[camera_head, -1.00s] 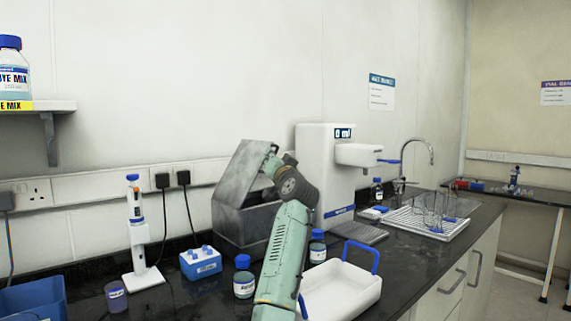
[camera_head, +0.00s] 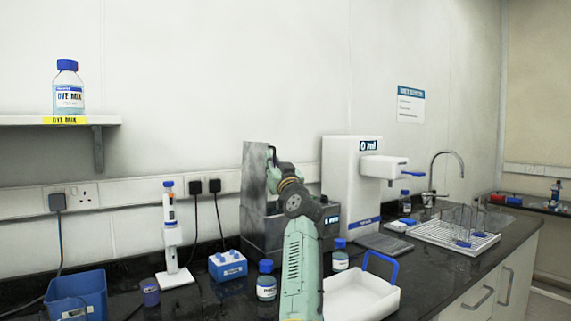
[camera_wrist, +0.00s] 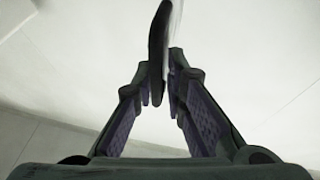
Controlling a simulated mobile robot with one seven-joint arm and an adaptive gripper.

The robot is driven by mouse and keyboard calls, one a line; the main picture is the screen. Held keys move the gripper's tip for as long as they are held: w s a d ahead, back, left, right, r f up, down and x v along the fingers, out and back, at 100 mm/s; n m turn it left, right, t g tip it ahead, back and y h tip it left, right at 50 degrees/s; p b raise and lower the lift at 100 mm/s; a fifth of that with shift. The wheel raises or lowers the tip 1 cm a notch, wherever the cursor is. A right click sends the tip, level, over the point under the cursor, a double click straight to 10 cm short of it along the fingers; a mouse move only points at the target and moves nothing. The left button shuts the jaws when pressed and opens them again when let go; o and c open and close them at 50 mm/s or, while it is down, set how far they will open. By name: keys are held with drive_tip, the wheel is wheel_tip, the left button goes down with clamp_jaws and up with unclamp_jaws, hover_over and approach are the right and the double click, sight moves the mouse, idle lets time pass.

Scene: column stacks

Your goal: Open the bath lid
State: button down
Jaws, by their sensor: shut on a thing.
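The bath is a grey metal box (camera_head: 262,237) on the dark worktop, partly hidden behind my arm. Its grey lid (camera_head: 253,180) is raised and stands about upright above the box. My gripper (camera_head: 271,158) is at the upper right of the lid, mostly hidden by my own wrist. In the wrist view, my gripper (camera_wrist: 167,78) is shut on a dark, narrow part of the lid (camera_wrist: 158,45), which runs up between the fingers. The inside of the bath cannot be seen.
A white dispenser (camera_head: 350,185) stands close right of the bath. A white tray with blue handles (camera_head: 360,298), small bottles (camera_head: 266,287), a blue-white rack (camera_head: 228,266) and a pipette stand (camera_head: 171,235) are in front and left. A shelf (camera_head: 30,121) hangs at upper left.

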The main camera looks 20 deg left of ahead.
drive_tip(key=shift+s+a+n+g+y+b, duration=0.4)
drive_tip(key=shift+s+a+n+y+b, duration=0.35)
drive_tip(key=shift+s+n, duration=0.55)
drive_tip(key=shift+w+a, duration=0.1)
drive_tip(key=shift+w, duration=0.05)
drive_tip(key=c, duration=1.7)
unclamp_jaws()
drive_tip(key=shift+a, duration=0.1)
drive_tip(key=s+d, duration=0.3)
drive_tip(key=s+d+f, duration=0.1)
drive_tip(key=s+d, duration=0.2)
drive_tip(key=s, duration=0.1)
drive_tip(key=s+d, duration=0.3)
drive_tip(key=d, duration=0.1)
drive_tip(key=shift+s+f, duration=0.15)
drive_tip(key=shift+s, duration=0.25)
